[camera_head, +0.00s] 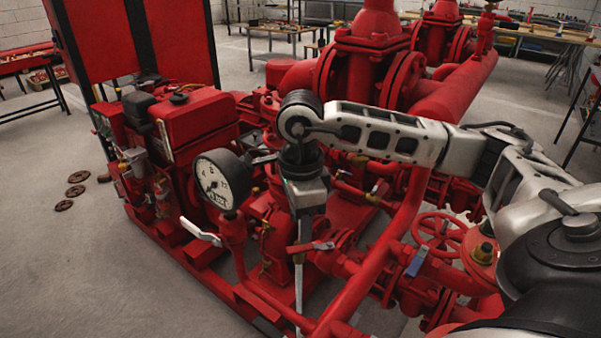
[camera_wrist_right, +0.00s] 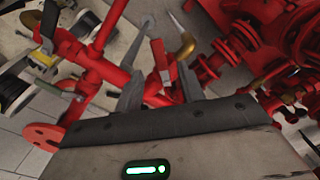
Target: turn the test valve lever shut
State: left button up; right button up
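My right gripper (camera_head: 299,290) points down at the front of the red pump set, beside the red pipework; one long grey finger shows plainly. In the right wrist view its two fingers (camera_wrist_right: 161,25) stand apart, with a small red fitting (camera_wrist_right: 160,58) and a brass-coloured part (camera_wrist_right: 186,46) in the view between them. A red lever (camera_head: 310,247) lies nearly level beside the fingers in the head view. A white-grey lever (camera_head: 200,232) is further left, below the pressure gauge (camera_head: 222,180). I cannot tell which is the test valve lever, nor whether the fingers touch anything. My left gripper is out of view.
A red handwheel (camera_head: 440,234) and a blue-grey lever (camera_head: 417,262) are to the right of the gripper. The red engine (camera_head: 190,120) stands behind left. Thick red pipes (camera_head: 450,95) crowd the right. The floor at left (camera_head: 80,260) is mostly clear.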

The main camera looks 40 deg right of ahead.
aim_at(300, 247)
notch_tip(300, 247, up, 11)
jog(key=shift+r+p, duration=0.15)
jog(key=shift+p, duration=0.25)
